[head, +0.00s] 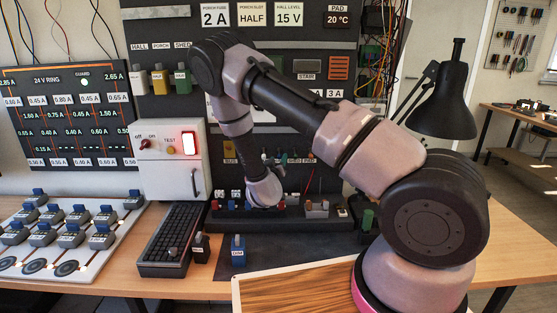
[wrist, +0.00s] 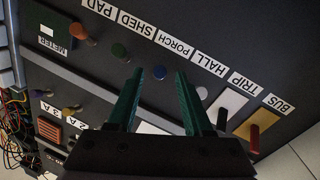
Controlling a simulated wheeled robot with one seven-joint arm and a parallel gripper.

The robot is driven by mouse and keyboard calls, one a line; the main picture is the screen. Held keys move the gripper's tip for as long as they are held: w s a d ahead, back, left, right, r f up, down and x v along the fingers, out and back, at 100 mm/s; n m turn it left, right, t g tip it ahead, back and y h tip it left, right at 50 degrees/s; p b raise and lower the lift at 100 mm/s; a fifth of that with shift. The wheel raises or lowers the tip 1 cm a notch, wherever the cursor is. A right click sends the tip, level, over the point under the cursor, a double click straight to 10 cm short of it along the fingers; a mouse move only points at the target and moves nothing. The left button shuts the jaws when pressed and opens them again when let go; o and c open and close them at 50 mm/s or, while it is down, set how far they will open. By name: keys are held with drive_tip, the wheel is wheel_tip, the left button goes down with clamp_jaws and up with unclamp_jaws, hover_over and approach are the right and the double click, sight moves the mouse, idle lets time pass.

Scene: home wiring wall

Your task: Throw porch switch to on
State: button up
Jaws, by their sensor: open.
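In the wrist view the porch switch is a small blue-grey knob (wrist: 158,73) on the dark panel, beside the PORCH label (wrist: 179,45). My gripper (wrist: 160,78) is open, its two green fingers pointing at the panel on either side of this knob in the picture. Nothing is held between them. I cannot tell whether the fingers reach the knob's depth, or which position the switch is in. In the head view my arm reaches down to the lower middle of the panel and hides most of the gripper and the knob.
A green knob (wrist: 120,50) stands by SHED on one side, and a pale knob (wrist: 201,93) by HALL on the other. A white box (head: 170,165), a dark keyboard-like tray (head: 172,240) and a black lamp (head: 445,95) flank the arm.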

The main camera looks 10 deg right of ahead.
drive_tip(key=shift+w+d, duration=0.25)
drive_tip(key=shift+w, duration=0.4)
clamp_jaws()
